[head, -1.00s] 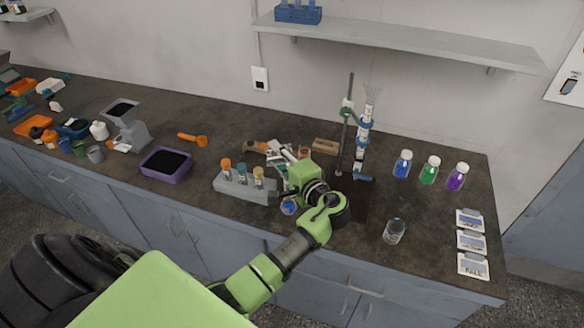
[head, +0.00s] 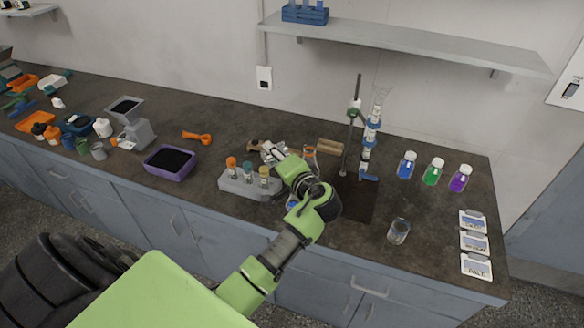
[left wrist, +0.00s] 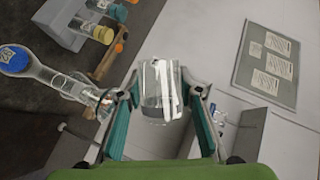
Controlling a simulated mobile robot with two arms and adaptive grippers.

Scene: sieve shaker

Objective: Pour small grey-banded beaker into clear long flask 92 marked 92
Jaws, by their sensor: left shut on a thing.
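My left gripper (left wrist: 160,105) is shut on a small clear glass beaker (left wrist: 160,88) with whitish-grey marks, seen between its teal fingers in the left wrist view. In the head view my left gripper (head: 277,154) is above the counter, behind the tube rack's right end; the beaker is hard to make out there. A long-necked clear flask (left wrist: 58,80) with blue in its round end lies left of the fingers in the left wrist view. My right gripper is not in view.
A grey rack (head: 240,186) with capped vials stands left of my gripper. A clamp stand (head: 350,130) with a glass column is behind to the right. Another glass beaker (head: 398,232) stands at the front right, with coloured bottles (head: 433,172) behind it.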

